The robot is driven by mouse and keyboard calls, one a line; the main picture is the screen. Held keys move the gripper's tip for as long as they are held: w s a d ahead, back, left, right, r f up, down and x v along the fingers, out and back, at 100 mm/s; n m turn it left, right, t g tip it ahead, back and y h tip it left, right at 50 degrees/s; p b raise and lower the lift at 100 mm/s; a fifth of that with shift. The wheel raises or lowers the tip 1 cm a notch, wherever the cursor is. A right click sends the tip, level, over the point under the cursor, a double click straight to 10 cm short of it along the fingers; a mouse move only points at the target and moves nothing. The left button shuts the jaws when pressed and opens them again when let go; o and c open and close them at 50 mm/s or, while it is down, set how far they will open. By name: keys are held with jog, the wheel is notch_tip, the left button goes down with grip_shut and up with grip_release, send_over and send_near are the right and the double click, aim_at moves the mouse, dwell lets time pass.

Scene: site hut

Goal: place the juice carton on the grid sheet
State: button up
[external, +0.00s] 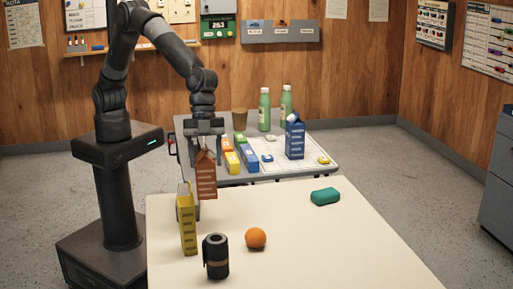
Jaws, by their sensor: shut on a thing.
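My gripper (205,147) is shut on the top of a reddish-brown gable-top carton (206,180), which I take to be the juice carton. It hangs roughly upright in front of the far grey table's left part, left of the grid sheet. The white grid sheet (300,165) lies on the far table. A blue gable-top carton (295,141) stands on the sheet, and small blue and yellow pieces lie on it.
Coloured boxes (249,158), a brown cup (239,118) and two green bottles (264,110) stand on the far table.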

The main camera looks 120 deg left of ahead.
jog(key=shift+s+d+r, duration=0.25)
jog(key=shift+r, duration=0.05)
jog(key=s+a+n+t+y, duration=0.15)
jog(key=a+n, duration=0.55)
jog(key=a, duration=1.9)
jog(key=s+a+n+y, duration=0.2)
jog(key=s+a+n, duration=0.3)
jog(key=a, duration=0.7)
jog(key=s+a+n+y, duration=0.1)
jog(key=s+a+n, duration=0.1)
jog(key=s+a, duration=0.75)
jog(key=a+f, duration=1)
jog(key=a, duration=0.4)
jog(key=shift+w+a+f+n, duration=0.15)
jog(key=shift+w+f+n, duration=0.15)
jog(key=shift+w+f, duration=0.1)
jog(key=shift+y, duration=0.25)
